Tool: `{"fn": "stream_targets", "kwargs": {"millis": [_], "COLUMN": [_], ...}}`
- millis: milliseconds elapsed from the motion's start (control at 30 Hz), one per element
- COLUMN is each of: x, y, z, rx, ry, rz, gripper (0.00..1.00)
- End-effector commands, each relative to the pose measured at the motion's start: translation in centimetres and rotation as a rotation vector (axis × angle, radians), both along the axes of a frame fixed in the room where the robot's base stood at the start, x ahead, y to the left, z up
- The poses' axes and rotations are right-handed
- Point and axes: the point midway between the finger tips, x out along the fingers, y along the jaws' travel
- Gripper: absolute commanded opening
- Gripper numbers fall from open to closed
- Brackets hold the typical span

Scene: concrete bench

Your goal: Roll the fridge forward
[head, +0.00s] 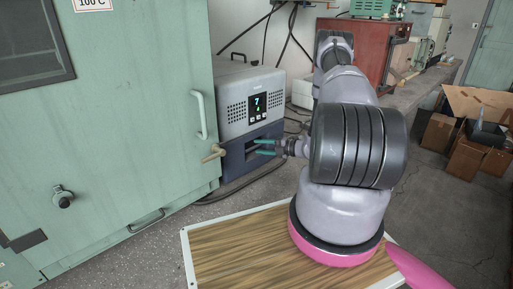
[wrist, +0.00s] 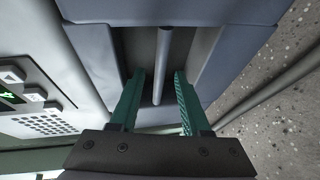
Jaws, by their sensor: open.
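The fridge (head: 247,94) is a small box with a light grey upper part, a lit display and a dark blue lower part. It stands on the floor beside the big green cabinet. Its lower front has a dark recess with a bar handle (wrist: 163,55) across it. My gripper (head: 264,147) is open at this recess. In the wrist view my gripper (wrist: 158,76) has its two teal fingers on either side of the bar, apart from it as far as I can see. The bar is mostly hidden in the head view.
The green cabinet (head: 130,120) with handles fills the left. A wood-topped board with a white rim (head: 188,255) lies below my arm. Cables run along the floor by the fridge. Cardboard boxes (head: 468,155) stand at the right. Speckled floor (head: 220,205) is bare in front of the fridge.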

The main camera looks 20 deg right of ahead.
Motion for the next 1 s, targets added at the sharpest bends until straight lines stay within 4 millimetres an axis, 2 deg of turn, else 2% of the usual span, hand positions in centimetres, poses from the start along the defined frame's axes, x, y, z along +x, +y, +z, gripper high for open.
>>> {"fn": "stream_targets", "kwargs": {"millis": [200,500,567,633,1000], "x": [1.4,1.6,1.6,1.6,1.6], "y": [1.4,1.6,1.6,1.6,1.5], "z": [-0.4,-0.4,-0.4,-0.4,-0.4], "rx": [-0.001,-0.001,-0.001,-0.001,-0.001], "ry": [0.0,-0.001,0.0,0.0,0.0], "rz": [0.0,-0.001,0.0,0.0,0.0], "gripper": [0.47,0.47,0.28,0.01,0.0]}}
